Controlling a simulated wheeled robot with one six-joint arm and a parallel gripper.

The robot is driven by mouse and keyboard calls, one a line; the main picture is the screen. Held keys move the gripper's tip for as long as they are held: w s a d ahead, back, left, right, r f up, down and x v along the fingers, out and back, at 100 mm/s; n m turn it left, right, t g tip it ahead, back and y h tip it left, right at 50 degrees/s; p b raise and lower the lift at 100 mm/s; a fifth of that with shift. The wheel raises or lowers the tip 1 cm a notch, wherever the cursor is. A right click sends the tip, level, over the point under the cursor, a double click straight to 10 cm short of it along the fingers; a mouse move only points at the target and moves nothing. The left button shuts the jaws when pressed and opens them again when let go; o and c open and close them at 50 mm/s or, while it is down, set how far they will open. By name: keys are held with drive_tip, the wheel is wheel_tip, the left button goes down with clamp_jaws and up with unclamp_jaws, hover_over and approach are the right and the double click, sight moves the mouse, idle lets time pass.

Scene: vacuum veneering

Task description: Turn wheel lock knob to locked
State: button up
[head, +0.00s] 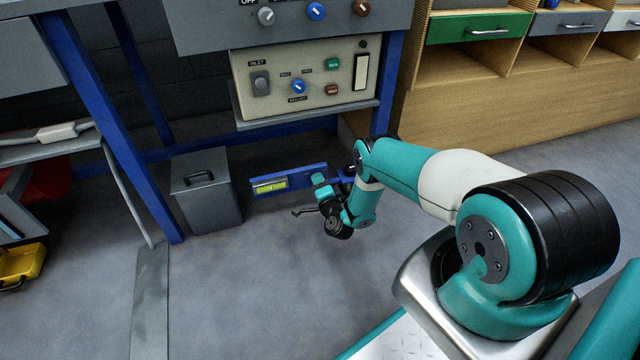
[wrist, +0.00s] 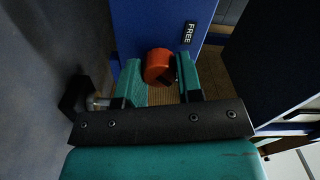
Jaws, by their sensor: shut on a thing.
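The wheel lock knob is an orange-red round knob (wrist: 157,63) on a blue panel (wrist: 150,22) in the wrist view. A dark mark shows on its lower right side. A sideways label "FREE" (wrist: 190,32) is on the panel to the right of the knob. My gripper (wrist: 160,70) has its two teal fingers on either side of the knob and is shut on it. In the head view my gripper (head: 320,184) is low at the blue rail (head: 298,175), and the knob is hidden there. I cannot see a locked label.
A control box (head: 310,95) sits on a shelf above. Blue frame legs (head: 115,120) stand at left. Grey floor in front is clear.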

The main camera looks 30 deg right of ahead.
drive_tip(key=shift+s+a+f+m, duration=0.1)
drive_tip(key=shift+a+m, duration=0.05)
drive_tip(key=shift+m, duration=0.35)
drive_tip(key=o, duration=0.8)
drive_tip(key=shift+o, duration=0.6)
drive_tip(key=p+v, duration=1.4)
drive_tip(key=v, duration=0.3)
drive_tip(key=shift+s+p, duration=0.2)
drive_tip(key=shift+p, duration=0.2)
